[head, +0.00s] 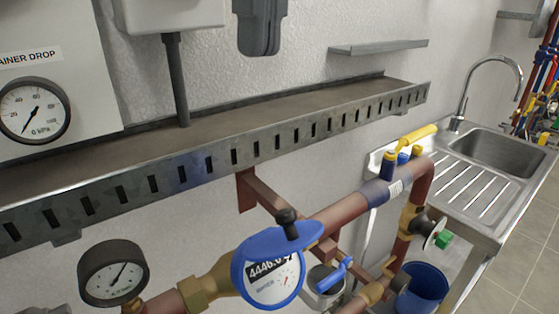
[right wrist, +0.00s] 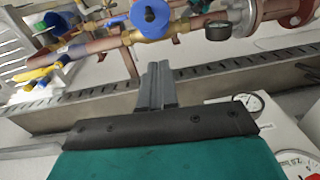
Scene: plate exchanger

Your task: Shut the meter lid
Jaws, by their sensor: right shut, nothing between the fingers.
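The water meter (head: 270,282) sits on the copper pipe, its dial reading about 4446 exposed in the head view. Its blue lid (head: 293,238) stands open at the upper right of the dial, with a black knob at its top. In the right wrist view the blue lid (right wrist: 138,14) shows beyond my fingers and the dial is hidden. My right gripper (head: 258,50) points down at the top of the head view, above the cable tray and apart from the lid. Its grey fingers (right wrist: 156,72) are together and empty. My left gripper is not in view.
A slotted metal cable tray (head: 215,160) runs along the wall, above and behind the meter. A pressure gauge (head: 113,273) stands left of the meter. A yellow-handled valve (head: 418,134) and a sink (head: 490,150) are to the right.

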